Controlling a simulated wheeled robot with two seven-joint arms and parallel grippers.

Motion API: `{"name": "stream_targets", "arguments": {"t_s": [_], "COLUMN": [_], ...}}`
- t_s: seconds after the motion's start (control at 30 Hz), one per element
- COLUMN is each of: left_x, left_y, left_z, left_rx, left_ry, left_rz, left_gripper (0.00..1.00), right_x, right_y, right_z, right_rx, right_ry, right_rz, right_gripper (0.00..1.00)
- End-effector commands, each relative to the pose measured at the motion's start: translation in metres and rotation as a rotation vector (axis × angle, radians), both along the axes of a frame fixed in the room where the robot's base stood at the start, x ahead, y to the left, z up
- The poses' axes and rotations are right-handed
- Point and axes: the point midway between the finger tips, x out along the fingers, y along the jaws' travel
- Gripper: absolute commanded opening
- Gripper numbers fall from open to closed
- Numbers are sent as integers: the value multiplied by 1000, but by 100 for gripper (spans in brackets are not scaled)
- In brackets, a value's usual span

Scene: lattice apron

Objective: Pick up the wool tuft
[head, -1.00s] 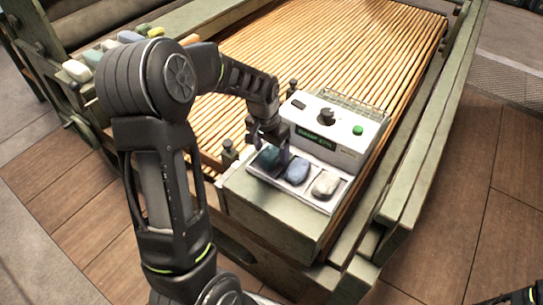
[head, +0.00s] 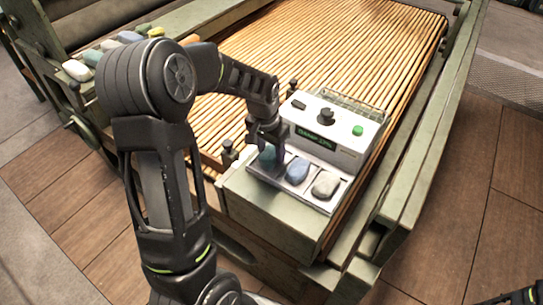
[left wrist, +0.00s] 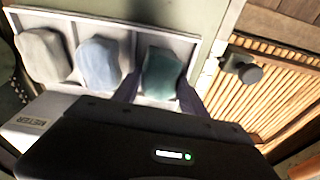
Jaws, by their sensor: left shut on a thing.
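A dark teal wool tuft (head: 268,154) is at the left end of a pale tray with three compartments (head: 318,207). My left gripper (head: 266,159) reaches down over it and is shut on it. In the left wrist view the teal tuft (left wrist: 161,73) shows between the two dark fingers (left wrist: 158,92), over the tray's right compartment. Whether it touches the tray floor is hard to tell. A blue tuft (head: 297,171) and a grey-white tuft (head: 326,185) lie in the other compartments.
A white meter box (head: 335,143) with a dark knob and a green button stands right behind the tray. The slatted lattice apron (head: 330,50) stretches behind it between green rails. Several coloured tufts (head: 110,45) lie on the left ledge. A small dark post (head: 229,152) stands left of the tray.

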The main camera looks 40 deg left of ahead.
Motion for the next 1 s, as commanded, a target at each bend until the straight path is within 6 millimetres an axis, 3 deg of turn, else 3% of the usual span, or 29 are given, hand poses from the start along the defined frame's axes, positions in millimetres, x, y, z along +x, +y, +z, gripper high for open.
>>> {"name": "stream_targets", "arguments": {"t_s": [0.33,0.8,1.0], "left_x": [1,1,0], "left_y": [0,0,0], "left_z": [9,90,101], "left_rx": [1,1,0], "left_ry": [-3,-3,0], "left_rz": [0,0,0], "left_gripper": [12,12,12], "right_x": [0,0,0], "right_y": [0,0,0], "right_z": [1,8,8], "right_rx": [0,0,0], "right_ry": [0,0,0], "right_rz": [0,0,-1], "right_gripper": [0,0,0]}}
